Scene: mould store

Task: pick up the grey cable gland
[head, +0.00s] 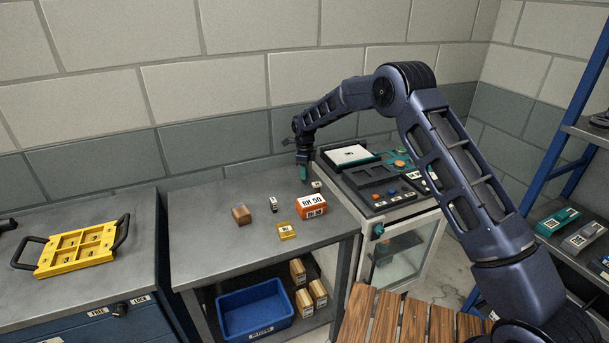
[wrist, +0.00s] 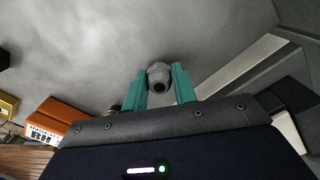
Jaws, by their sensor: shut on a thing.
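The grey cable gland (wrist: 159,76) shows in the wrist view between the teal fingertips, with its dark round opening facing the camera. My gripper (wrist: 159,70) is shut on it, one finger on each side. In the head view my gripper (head: 304,173) points down over the back right part of the grey workbench (head: 205,255), close to the control console. The gland cannot be made out there. I cannot tell whether it touches the bench top.
An orange-and-white box (head: 311,205), a brown block (head: 241,215), a yellow piece (head: 287,232) and small white-labelled items (head: 273,204) stand nearby on the bench. The console (head: 375,180) is close on the right. The bench's left part is clear. A blue bin (head: 255,310) sits below.

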